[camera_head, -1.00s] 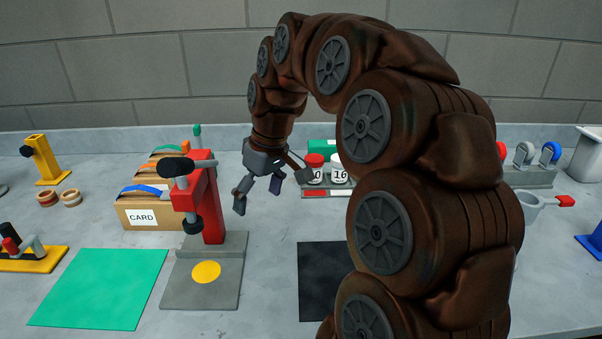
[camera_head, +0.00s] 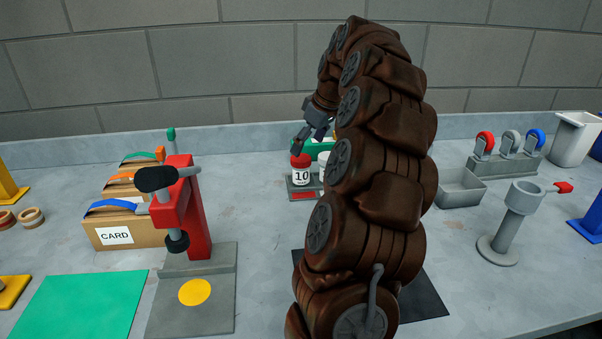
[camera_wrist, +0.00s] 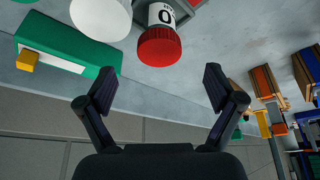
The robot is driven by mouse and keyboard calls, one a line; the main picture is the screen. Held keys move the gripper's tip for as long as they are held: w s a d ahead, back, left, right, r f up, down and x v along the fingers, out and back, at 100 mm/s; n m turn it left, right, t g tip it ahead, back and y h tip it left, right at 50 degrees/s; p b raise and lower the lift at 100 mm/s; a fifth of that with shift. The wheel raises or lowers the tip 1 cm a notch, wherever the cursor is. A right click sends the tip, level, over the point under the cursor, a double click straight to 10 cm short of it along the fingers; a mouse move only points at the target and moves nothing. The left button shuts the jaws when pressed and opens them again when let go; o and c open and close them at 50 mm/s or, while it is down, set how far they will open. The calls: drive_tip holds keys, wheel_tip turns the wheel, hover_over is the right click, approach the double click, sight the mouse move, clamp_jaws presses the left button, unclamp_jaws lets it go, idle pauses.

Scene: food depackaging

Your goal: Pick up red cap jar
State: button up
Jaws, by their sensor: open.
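The red cap jar (camera_head: 300,171) is white with a red lid and the number 10. It stands upright on a small grey stand (camera_head: 293,190) with a red label. In the wrist view its red cap (camera_wrist: 159,46) lies beyond the fingertips, between their lines. My gripper (camera_head: 310,140) is just above and behind the jar in the head view, partly hidden by my arm. In the wrist view my gripper (camera_wrist: 160,85) is open with nothing between the fingers. A white-lidded jar (camera_head: 323,165) stands beside the red one, mostly hidden by my arm.
A green box (camera_head: 312,148) stands behind the jars. A red press (camera_head: 190,215) and a cardboard box (camera_head: 120,230) are to the left. A grey tray (camera_head: 460,190) and a grey cup stand (camera_head: 508,225) are to the right.

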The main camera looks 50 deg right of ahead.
sight(301, 158)
drive_tip(key=shift+p+x, duration=0.85)
drive_tip(key=shift+x, duration=2.05)
drive_tip(key=c, duration=1.3)
drive_tip(key=shift+o, duration=0.2)
drive_tip(key=shift+r+b, duration=0.6)
drive_tip(key=shift+r, duration=1.05)
drive_tip(key=shift+s, duration=0.2)
drive_tip(key=s+a+r+b, duration=0.1)
drive_tip(key=s+a+b, duration=0.2)
drive_tip(key=s, duration=1.1)
drive_tip(key=a, duration=0.3)
drive_tip(key=shift+a+r+b, duration=0.15)
drive_tip(key=shift+r+b, duration=0.15)
